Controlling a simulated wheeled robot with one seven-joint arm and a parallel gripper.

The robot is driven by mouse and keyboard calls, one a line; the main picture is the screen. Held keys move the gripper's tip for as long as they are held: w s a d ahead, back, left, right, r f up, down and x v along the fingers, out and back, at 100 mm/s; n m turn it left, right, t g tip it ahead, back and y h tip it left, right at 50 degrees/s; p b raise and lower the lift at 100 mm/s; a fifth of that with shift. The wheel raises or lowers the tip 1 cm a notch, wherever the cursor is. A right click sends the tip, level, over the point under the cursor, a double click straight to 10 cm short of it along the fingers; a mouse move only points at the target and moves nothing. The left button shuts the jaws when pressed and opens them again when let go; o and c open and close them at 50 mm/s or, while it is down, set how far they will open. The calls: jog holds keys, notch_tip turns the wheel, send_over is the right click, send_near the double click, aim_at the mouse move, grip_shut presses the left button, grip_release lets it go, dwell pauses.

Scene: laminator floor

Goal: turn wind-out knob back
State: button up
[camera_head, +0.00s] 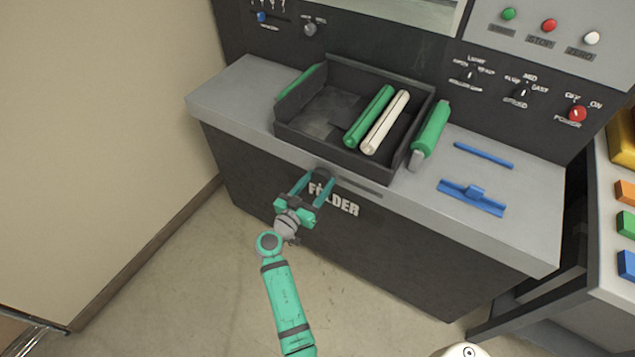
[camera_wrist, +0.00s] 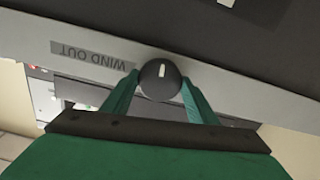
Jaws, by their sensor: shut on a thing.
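The wind-out knob (camera_wrist: 160,79) is a round dark knob with a white mark, on the grey front edge beside the "WIND OUT" label in the wrist view. The white mark points nearly straight up in that picture. My gripper (camera_wrist: 159,98) has one teal finger on each side of the knob and is shut on it. In the head view my gripper (camera_head: 314,180) reaches the front edge of the grey counter, above the "FOLDER" lettering. The knob (camera_head: 323,173) is partly hidden there between the fingers.
A dark tray (camera_head: 345,158) on the grey counter (camera_head: 225,100) holds a green roll (camera_head: 369,115) and a white roll (camera_head: 386,122). Another green roll (camera_head: 432,130) lies right of it, near blue parts (camera_head: 472,197). A beige wall (camera_head: 100,120) stands left. The floor in front is clear.

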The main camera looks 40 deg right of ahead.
jog(key=n, duration=0.8)
jog(key=shift+n, duration=0.4)
jog(key=n, duration=0.4)
jog(key=shift+n, duration=0.3)
jog(key=n, duration=0.8)
jog(key=shift+a, duration=0.1)
jog(key=n, duration=0.4)
jog(key=shift+f+n, duration=0.1)
jog(key=shift+n, duration=0.2)
jog(key=n, duration=0.4)
jog(key=shift+n, duration=2.2)
